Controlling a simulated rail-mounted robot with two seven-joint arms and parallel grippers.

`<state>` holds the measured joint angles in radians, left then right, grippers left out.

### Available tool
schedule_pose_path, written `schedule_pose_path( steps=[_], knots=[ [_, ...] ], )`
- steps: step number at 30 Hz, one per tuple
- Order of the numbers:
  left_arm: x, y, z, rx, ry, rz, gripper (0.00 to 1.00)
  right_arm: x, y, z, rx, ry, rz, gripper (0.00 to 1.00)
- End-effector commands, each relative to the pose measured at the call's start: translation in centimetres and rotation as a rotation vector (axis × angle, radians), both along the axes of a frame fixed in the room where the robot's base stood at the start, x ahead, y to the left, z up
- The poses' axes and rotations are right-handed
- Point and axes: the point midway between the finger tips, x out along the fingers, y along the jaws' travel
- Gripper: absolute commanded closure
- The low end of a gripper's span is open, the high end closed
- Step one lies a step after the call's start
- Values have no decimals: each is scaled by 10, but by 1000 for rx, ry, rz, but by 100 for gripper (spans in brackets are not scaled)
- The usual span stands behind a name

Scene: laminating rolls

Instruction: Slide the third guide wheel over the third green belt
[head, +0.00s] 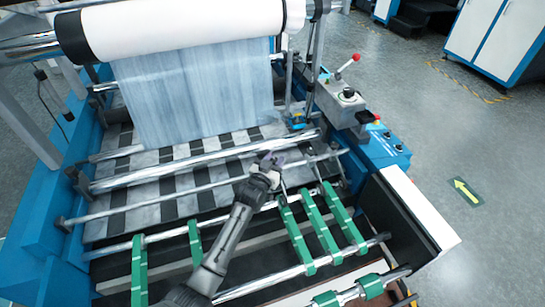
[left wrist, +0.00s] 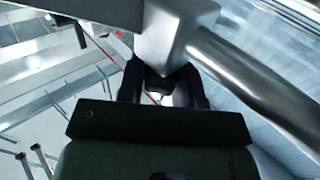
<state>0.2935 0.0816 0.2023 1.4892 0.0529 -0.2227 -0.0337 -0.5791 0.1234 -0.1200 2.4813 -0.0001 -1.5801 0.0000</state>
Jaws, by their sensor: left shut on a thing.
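Several green belts run over the metal rollers in the head view; the third green belt (head: 295,238) is the middle one, just below and right of my left gripper. My left gripper (head: 268,164) is at a thin metal rod across the machine, above and left of that belt's upper end. In the left wrist view its dark fingers (left wrist: 162,92) are shut on the lower part of a pale grey piece (left wrist: 165,35), which seems to be the guide wheel's holder at the rod (left wrist: 235,75). The wheel itself is not clear. My right gripper is not in view.
A large white roll (head: 180,30) with a bluish film sheet (head: 195,95) hangs at the back. Polished rollers (head: 200,165) cross the machine near the gripper. A control box (head: 340,98) with a red-knobbed lever stands to the right. Open floor lies beyond it.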

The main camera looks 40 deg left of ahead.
Motion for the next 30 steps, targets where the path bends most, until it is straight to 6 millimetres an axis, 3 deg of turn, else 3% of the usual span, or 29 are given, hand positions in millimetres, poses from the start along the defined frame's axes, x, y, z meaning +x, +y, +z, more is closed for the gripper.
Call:
schedule_pose_path(
  steps=[2, 3, 9, 20, 30],
  knots=[
    [0, 0, 0, -1, -1, 0, 100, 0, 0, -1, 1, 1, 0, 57],
    [0, 0, 0, -1, -1, 1, 64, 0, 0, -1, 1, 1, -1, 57],
    [0, 0, 0, -1, 0, 1, 45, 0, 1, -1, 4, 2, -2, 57],
    [-8, -1, -1, 0, 0, 1, 45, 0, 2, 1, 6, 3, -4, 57],
    [-69, -14, -1, -1, 2, 1, 45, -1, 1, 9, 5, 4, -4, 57]
  ],
)
